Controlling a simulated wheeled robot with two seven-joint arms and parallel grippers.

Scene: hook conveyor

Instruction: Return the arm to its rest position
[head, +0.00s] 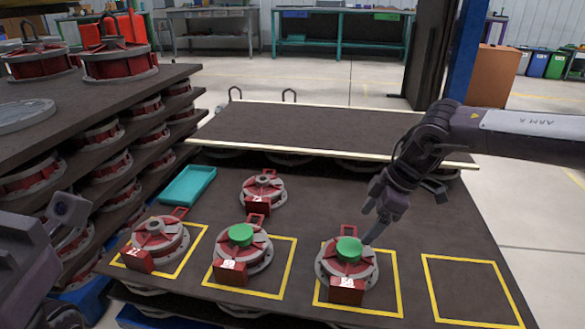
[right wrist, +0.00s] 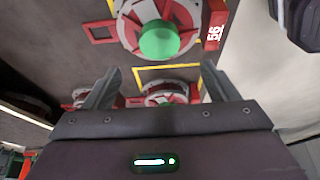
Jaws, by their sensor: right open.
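My right gripper (head: 381,215) is open and empty, beside and above the right-hand red and grey flanged part with a green cap (head: 349,250). In the right wrist view its two fingers stand wide apart (right wrist: 158,85) with nothing between them; a green-capped part (right wrist: 160,38) lies beyond them. The right arm reaches in from the right edge of the head view. My left arm (head: 25,260) shows only in part at the lower left; its fingers cannot be made out.
Another green-capped part (head: 241,248) and an uncapped part (head: 160,241) sit in yellow squares. One more part (head: 263,191) lies behind them, near a teal tray (head: 188,185). The rightmost square (head: 470,290) is empty. A raised dark board (head: 320,131) stands behind; stacked shelves fill the left.

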